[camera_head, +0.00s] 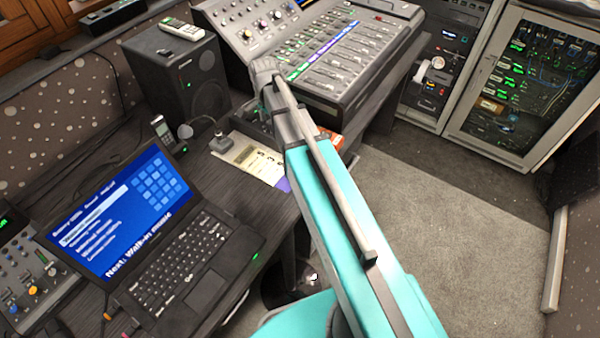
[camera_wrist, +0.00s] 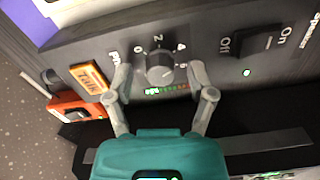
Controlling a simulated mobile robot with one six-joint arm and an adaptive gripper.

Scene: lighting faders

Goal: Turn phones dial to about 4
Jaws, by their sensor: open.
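In the wrist view, the phones dial (camera_wrist: 160,68) is a small dark round knob on a dark panel. The printed numbers 0, 2, 4 and 6 curve around its top and right side. Its pointer setting is too unclear to read. My gripper (camera_wrist: 157,76) is open, with one finger to the left and one to the right of the dial, and gaps show between the fingers and the knob. The left finger covers most of a label starting with "Ph". A small lit level strip (camera_wrist: 167,91) sits below the dial. In the head view my arm hides the dial.
Right of the dial is a Speaker On/Off rocker switch (camera_wrist: 252,42) with a green light. Left are an orange-framed Talk button (camera_wrist: 90,80) and a red box (camera_wrist: 75,108). The head view shows a fader console (camera_head: 340,60), a speaker (camera_head: 180,75) and a laptop (camera_head: 190,250).

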